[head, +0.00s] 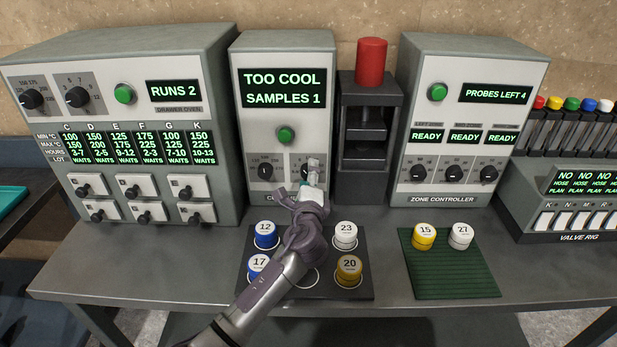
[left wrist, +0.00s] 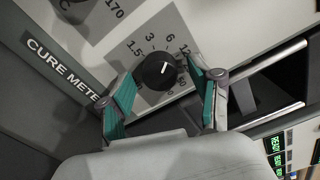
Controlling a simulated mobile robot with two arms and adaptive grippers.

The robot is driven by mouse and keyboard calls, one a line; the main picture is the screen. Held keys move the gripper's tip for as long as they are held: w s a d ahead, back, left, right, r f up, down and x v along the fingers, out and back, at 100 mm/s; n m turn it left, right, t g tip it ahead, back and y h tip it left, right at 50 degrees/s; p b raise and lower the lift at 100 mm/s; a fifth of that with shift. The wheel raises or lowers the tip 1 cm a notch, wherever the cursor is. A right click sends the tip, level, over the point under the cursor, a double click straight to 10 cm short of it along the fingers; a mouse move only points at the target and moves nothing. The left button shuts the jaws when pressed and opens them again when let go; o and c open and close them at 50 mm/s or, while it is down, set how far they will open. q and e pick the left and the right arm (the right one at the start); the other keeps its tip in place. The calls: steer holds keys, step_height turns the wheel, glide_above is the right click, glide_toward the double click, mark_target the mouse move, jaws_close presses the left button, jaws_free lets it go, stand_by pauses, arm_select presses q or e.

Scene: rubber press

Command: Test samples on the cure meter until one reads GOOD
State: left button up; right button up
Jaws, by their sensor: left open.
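The cure meter (head: 284,120) stands in the middle of the bench; its display (head: 284,88) reads TOO COOL, SAMPLES 1. It has a green button (head: 285,134) and two black knobs. My left gripper (head: 312,172) is at the right knob, largely covering it. In the left wrist view, the open fingers (left wrist: 166,95) stand either side of this knob (left wrist: 158,71), with nothing held. Sample pucks 12 (head: 265,236), 17 (head: 260,267), 23 (head: 345,236) and 20 (head: 349,268) sit on a dark mat (head: 362,292). My arm hides the mat's middle. My right gripper is not in view.
Pucks 15 (head: 424,236) and 27 (head: 460,235) lie on a green ribbed mat (head: 470,277). A drawer oven (head: 130,120) stands left, a press with a red top (head: 371,62) and zone controller (head: 470,120) right, then a valve rig (head: 565,200). The bench's front strip is clear.

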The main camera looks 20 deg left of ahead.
arm_select(q)
steer(key=v, duration=1.2)
